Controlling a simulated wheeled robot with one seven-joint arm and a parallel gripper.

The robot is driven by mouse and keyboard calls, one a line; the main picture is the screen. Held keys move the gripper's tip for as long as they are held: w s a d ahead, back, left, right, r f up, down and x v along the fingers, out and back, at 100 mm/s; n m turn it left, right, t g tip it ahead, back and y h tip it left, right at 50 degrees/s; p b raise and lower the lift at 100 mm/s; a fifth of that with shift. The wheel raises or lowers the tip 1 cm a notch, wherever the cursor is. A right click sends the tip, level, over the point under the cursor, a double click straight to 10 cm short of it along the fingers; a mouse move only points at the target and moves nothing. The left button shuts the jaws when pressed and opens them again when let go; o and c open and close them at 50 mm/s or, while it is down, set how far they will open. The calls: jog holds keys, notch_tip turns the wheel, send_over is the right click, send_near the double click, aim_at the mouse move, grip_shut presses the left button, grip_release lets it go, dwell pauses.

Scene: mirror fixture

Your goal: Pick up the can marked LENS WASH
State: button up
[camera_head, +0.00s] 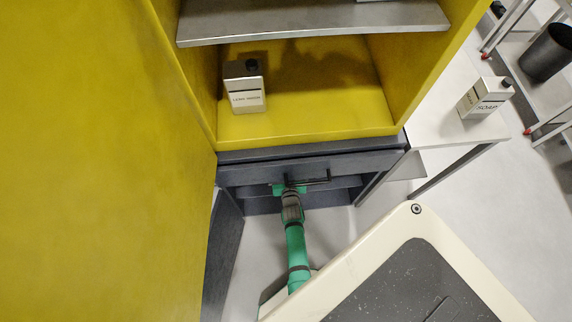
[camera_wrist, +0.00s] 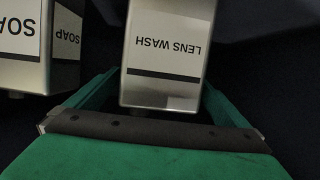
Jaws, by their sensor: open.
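In the wrist view, a metallic can with a white label reading LENS WASH (camera_wrist: 167,50) stands between the two fingers of my gripper (camera_wrist: 160,98). The lettering appears upside down. My gripper is open; contact with the can is not clear. In the head view, my gripper (camera_head: 290,188) is at the dark grey unit below the yellow cabinet. A can with a label that looks like LENS WASH (camera_head: 245,98) stands in that cabinet, above and apart from my gripper. The can between my fingers cannot be made out in the head view.
In the wrist view, a SOAP can (camera_wrist: 24,72) stands close to the left finger. The head view shows a SOAP can (camera_head: 484,98) on a white table (camera_head: 440,135). The grey unit (camera_head: 270,172) has a bar across its front and surrounds my gripper closely.

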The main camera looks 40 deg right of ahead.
jog(key=c, duration=1.8)
jog(key=shift+r, duration=0.15)
jog(key=shift+c, duration=0.2)
jog(key=shift+r, duration=0.1)
